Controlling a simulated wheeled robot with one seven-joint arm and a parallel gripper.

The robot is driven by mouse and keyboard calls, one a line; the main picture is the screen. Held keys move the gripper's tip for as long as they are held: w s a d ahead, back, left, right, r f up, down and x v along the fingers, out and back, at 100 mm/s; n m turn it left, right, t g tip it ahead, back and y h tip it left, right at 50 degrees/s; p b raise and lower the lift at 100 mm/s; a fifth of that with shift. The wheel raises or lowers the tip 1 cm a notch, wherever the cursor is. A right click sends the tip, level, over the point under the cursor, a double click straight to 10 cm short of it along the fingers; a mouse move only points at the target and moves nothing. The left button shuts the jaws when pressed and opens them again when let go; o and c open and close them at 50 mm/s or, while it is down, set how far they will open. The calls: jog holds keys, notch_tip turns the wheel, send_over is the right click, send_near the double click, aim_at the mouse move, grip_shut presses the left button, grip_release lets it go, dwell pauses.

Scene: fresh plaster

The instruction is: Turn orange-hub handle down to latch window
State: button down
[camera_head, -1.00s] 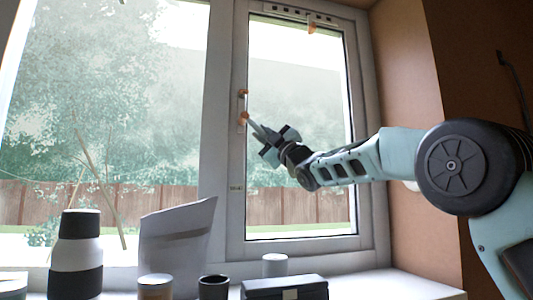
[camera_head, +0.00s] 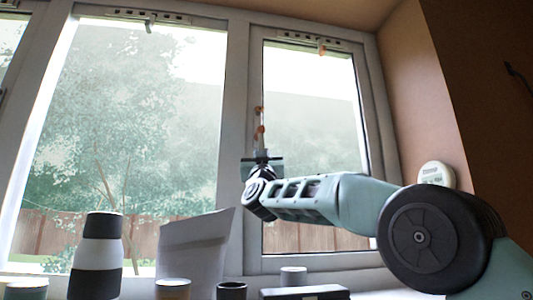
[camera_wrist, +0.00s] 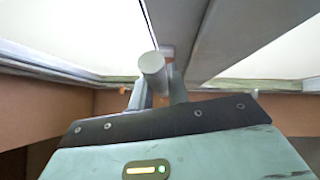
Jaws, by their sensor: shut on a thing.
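The window handle has an orange hub (camera_head: 260,130) on the frame post left of the right-hand pane. Its lever runs down from the hub to my gripper (camera_head: 262,156), almost in line with the post. My gripper is just below the hub and shut on the lever; the jaws hide its lower part. In the wrist view, the grey rounded end of the handle (camera_wrist: 152,64) shows in front of my gripper (camera_wrist: 158,92). The right-hand window sash (camera_head: 310,250) looks closed against its frame.
On the sill below stand a black-and-white bottle (camera_head: 97,255), a pale upright pouch (camera_head: 195,250), small cups (camera_head: 232,290) and a dark box (camera_head: 305,292). The pane area right of the handle is free.

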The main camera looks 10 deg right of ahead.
jog(key=shift+a+m+h, duration=0.3)
jog(key=shift+m+h, duration=0.6)
jog(key=c, duration=1.3)
grip_release()
jog(key=shift+w, duration=0.1)
jog(key=shift+c, duration=0.2)
jog(key=shift+f, duration=0.1)
jog(key=b+v, duration=0.5)
jog(key=v, duration=1.2)
jog(key=shift+s+b, duration=0.3)
jog(key=shift+s, duration=0.1)
jog(key=shift+a, duration=0.1)
